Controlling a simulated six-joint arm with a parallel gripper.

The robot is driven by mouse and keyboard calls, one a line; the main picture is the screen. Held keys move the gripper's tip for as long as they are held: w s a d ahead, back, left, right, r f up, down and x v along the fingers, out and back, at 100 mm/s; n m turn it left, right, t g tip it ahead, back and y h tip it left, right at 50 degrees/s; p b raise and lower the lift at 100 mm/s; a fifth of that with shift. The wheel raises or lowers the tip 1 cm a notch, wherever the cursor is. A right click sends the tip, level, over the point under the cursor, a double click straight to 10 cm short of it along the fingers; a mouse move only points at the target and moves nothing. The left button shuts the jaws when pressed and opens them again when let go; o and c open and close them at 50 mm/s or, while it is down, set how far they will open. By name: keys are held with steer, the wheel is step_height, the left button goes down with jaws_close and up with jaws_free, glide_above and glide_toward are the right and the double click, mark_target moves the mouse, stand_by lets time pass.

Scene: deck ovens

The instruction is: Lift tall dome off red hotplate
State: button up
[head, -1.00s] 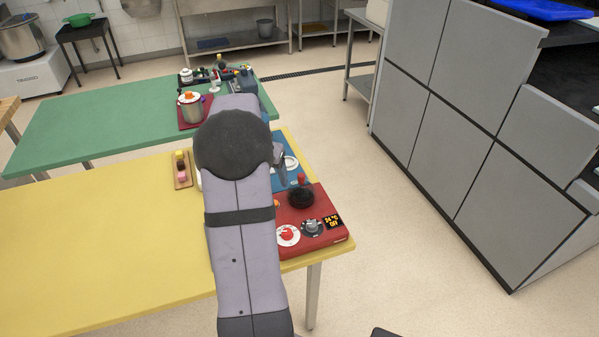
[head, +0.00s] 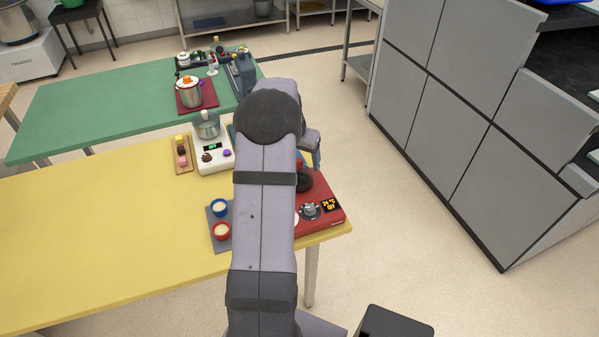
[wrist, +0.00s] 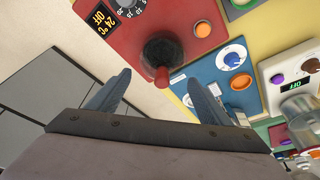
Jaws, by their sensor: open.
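The red hotplate (head: 324,209) sits at the right end of the yellow table, partly hidden behind my arm in the head view. The tall dome (head: 304,179) is dark with a red knob and stands on the hotplate, mostly covered by my arm there. In the wrist view the dome (wrist: 160,52) shows from above, with its red knob (wrist: 161,76) pointing toward my gripper. My gripper (wrist: 158,82) is open, one blue-grey finger on each side. The knob lies between the fingertips in the picture; no contact is visible. In the head view the gripper (head: 316,160) is partly hidden by the arm.

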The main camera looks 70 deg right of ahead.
steer(key=shift+p+x, duration=1.35)
steer(key=shift+x, duration=1.25)
steer(key=shift+w, duration=0.15)
steer(key=c, duration=0.6)
